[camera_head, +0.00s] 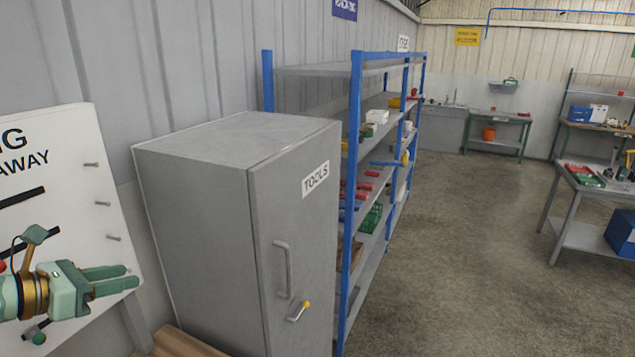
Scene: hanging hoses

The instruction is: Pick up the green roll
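I cannot make out a green roll for certain. A green item (370,218) sits on a lower shelf of the blue rack, too small to tell its shape. A small round green thing (39,338) shows at the lower left, under my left arm; I cannot tell what it is. My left gripper (131,275) is in front of the white board at the left. Its two green fingers point right with a narrow gap between them, and nothing shows between them. My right gripper is not in view.
The white board (70,145) has several bare pegs. A grey tool cabinet (220,225) stands right of it, then the blue-post rack (354,150) with red and green items. A table (560,195) stands at the right. The floor (465,270) between is clear.

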